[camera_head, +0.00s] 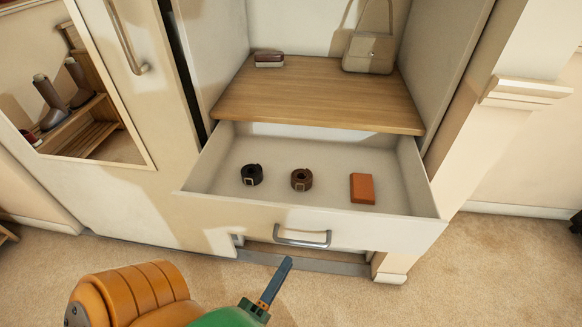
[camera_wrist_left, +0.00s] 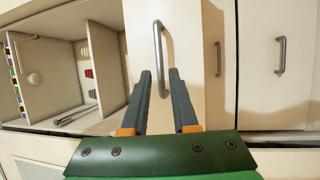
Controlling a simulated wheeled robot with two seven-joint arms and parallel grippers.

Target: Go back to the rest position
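My left gripper (camera_head: 284,268) is at the bottom of the head view, in front of and below the pulled-out drawer (camera_head: 235,220), near its metal handle (camera_head: 302,241). In the left wrist view the two dark fingers (camera_wrist_left: 160,73) stand apart with nothing held between them. A metal handle (camera_wrist_left: 160,50) shows upright past and between the fingertips in that view. I cannot tell how far it is from them. My right gripper is in neither view.
The drawer holds a black rolled belt (camera_head: 251,175), a brown rolled belt (camera_head: 301,180) and an orange-brown wallet (camera_head: 362,188). A wooden shelf (camera_head: 320,98) above bears a handbag (camera_head: 370,52) and a brush (camera_head: 269,60). Carpet (camera_head: 490,270) on the right is clear.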

